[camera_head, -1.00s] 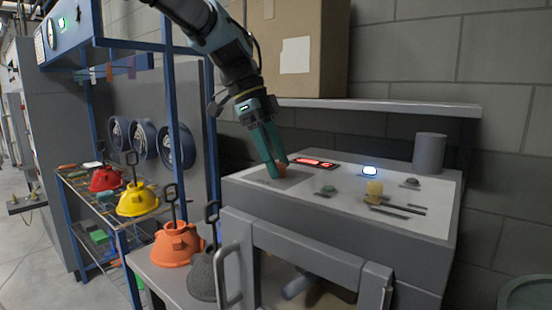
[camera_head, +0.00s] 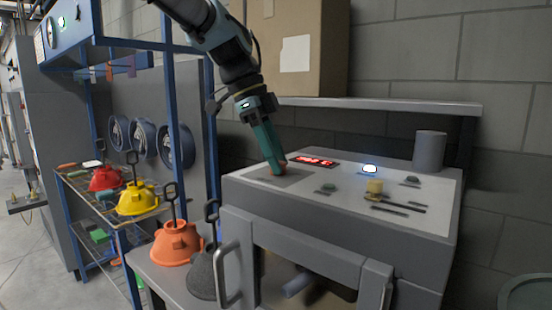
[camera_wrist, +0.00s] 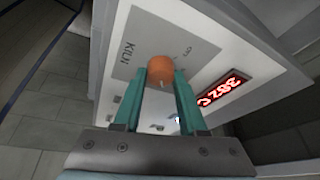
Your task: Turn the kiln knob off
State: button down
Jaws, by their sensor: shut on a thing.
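The kiln knob is a round orange knob (camera_wrist: 160,69) on a grey plate (camera_wrist: 160,43) lettered "KILN" in the wrist view. A small pale mark shows on the knob's near edge. My gripper (camera_wrist: 159,80) is shut on the knob, with one teal finger on each side. In the head view my gripper (camera_head: 277,169) reaches down to the left end of the kiln's top panel (camera_head: 325,205). Its fingers hide most of the knob there. Small lettering by the knob is partly unreadable.
A red lit display (camera_head: 314,162) is right of the knob. A lit white button (camera_head: 370,169), a yellow block (camera_head: 375,187) and a grey cylinder (camera_head: 429,151) are farther right. A shelf (camera_head: 390,105) hangs behind. Coloured hoods, including an orange one (camera_head: 177,243), stand left.

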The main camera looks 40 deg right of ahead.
jog(key=n+t+b, duration=0.1)
jog(key=n, duration=0.1)
jog(key=n+t+h+b, duration=0.1)
jog(key=n+b, duration=0.1)
jog(key=n, duration=0.1)
jog(key=shift+s+f, duration=0.1)
jog(key=n+t, duration=0.1)
jog(key=n, duration=0.2)
jog(key=n+t+b, duration=0.1)
jog(key=n, duration=0.2)
jog(key=shift+s+n, duration=0.1)
jog(key=shift+n, duration=0.3)
jog(key=n+t, duration=0.1)
jog(key=n, duration=0.2)
jog(key=n+t+b, duration=0.1)
jog(key=n, duration=0.2)
jog(key=shift+s+d+t+y, duration=0.1)
jog(key=shift+t+y, duration=0.2)
jog(key=shift+y, duration=0.1)
jog(key=n+y, duration=0.1)
jog(key=n, duration=0.1)
jog(key=n+t, duration=0.1)
jog(key=n, duration=0.2)
jog(key=shift+y+b, duration=0.35)
jog(key=shift+y, duration=0.05)
jog(key=shift+n, duration=0.5)
jog(key=shift+c, duration=2.3)
grip_release()
